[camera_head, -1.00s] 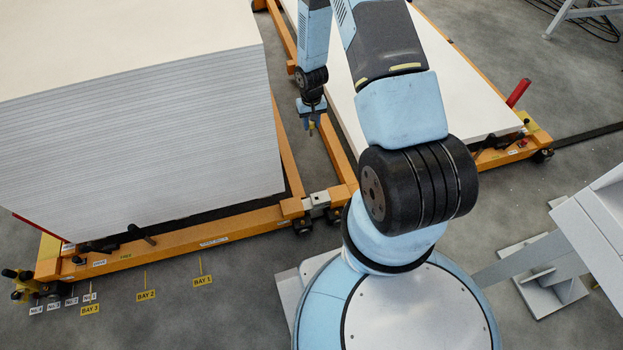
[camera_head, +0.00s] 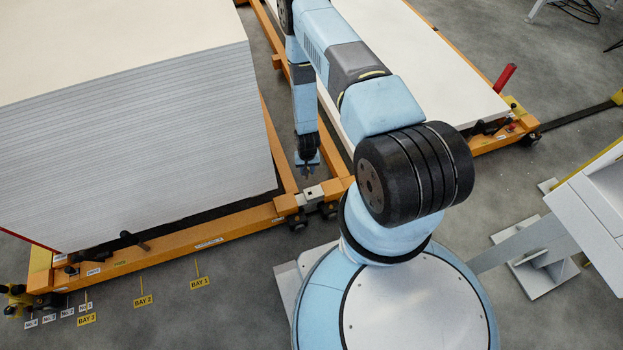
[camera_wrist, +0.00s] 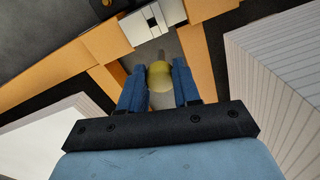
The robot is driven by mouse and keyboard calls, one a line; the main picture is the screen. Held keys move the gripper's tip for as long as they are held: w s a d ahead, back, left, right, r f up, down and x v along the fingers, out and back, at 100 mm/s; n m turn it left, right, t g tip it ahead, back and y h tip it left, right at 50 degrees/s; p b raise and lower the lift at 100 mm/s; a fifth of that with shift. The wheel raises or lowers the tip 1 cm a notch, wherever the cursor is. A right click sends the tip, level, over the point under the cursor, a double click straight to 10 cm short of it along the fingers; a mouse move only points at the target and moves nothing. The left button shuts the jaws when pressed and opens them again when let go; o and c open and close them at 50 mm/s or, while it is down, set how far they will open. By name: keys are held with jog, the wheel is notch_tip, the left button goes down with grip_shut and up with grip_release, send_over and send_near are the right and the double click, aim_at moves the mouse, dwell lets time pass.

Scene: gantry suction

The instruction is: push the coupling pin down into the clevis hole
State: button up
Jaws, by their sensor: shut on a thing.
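My gripper (camera_wrist: 160,80) is shut on the coupling pin (camera_wrist: 159,72), whose yellow head shows between the two blue fingers in the wrist view. A short grey end of the pin points past the fingertips. The clevis (camera_wrist: 146,24) is a pale metal block with a dark square hole, just beyond the pin and apart from it in that view. In the head view, my gripper (camera_head: 307,172) hangs just behind the clevis (camera_head: 313,194), over the gap between the orange frames. The pin is too small to make out clearly there.
A tall stack of white sheets (camera_head: 140,130) stands on an orange cart (camera_head: 190,238) to the left. A lower white stack (camera_head: 430,70) lies on another orange cart to the right. Orange rails flank the gripper closely on both sides.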

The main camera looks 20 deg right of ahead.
send_over(310, 191)
jog(key=s, duration=0.1)
notch_tip(310, 191, down, 4)
jog(key=shift+s+a, duration=0.1)
jog(key=shift+a, duration=0.15)
jog(key=shift+s, duration=0.15)
jog(key=shift+f, duration=2.05)
jog(key=shift+f, duration=0.1)
jog(key=shift+f, duration=2.8)
jog(key=o, duration=1.1)
jog(key=shift+o, duration=0.2)
